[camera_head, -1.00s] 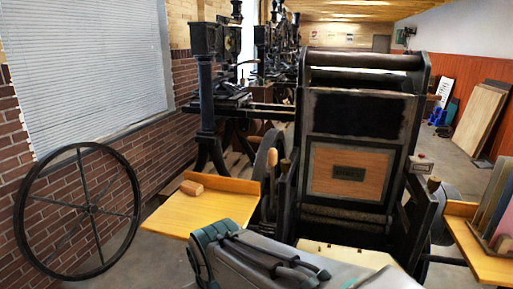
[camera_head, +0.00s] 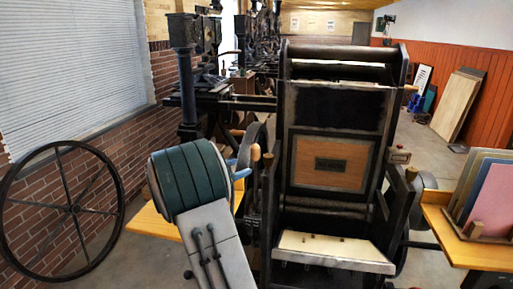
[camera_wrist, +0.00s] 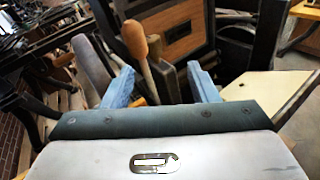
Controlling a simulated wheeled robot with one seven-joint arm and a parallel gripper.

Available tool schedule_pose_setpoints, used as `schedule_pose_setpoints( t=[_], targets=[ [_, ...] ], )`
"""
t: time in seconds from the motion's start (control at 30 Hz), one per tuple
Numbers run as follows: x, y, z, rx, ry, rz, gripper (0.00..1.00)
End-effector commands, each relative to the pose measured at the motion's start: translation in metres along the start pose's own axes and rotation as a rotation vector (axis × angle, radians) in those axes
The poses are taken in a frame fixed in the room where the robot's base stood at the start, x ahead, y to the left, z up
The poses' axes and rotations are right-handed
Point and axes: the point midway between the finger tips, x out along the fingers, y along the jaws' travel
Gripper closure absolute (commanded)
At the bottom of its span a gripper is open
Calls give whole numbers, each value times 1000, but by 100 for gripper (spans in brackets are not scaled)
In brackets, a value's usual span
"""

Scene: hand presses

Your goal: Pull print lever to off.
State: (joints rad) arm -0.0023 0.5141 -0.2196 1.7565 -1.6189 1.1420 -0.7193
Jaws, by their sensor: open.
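The print lever has a wooden handle (camera_head: 255,152) and stands upright at the left side of the black hand press (camera_head: 333,160). In the wrist view, the lever's orange-brown handle (camera_wrist: 135,40) leans to the upper left, with its pale rod running down between my blue fingers. My gripper (camera_wrist: 160,86) is open, one finger each side of the rod. No contact with either finger shows. In the head view, my gripper (camera_head: 240,170) is beside the lever, mostly hidden behind my green and grey wrist.
A wooden side table (camera_head: 150,222) lies under my arm at left. A large spoked wheel (camera_head: 75,208) stands by the brick wall. Another table (camera_head: 460,235) with upright coloured boards (camera_head: 490,200) is at right. The press's pale tray (camera_head: 330,247) is in front.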

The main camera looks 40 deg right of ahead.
Motion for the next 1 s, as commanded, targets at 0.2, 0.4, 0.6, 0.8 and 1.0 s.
schedule_pose_setpoints(
  t=[0.2, 0.4, 0.6, 0.8, 1.0],
  targets=[
    [12, 31, 0, -145, -119, 69, 47],
    [32, 35, 4, -158, -131, 72, 47],
    [73, 38, 10, -157, -129, 71, 47],
    [113, 42, 15, -155, -129, 72, 47],
    [139, 44, 16, -156, -127, 74, 47]
  ],
)
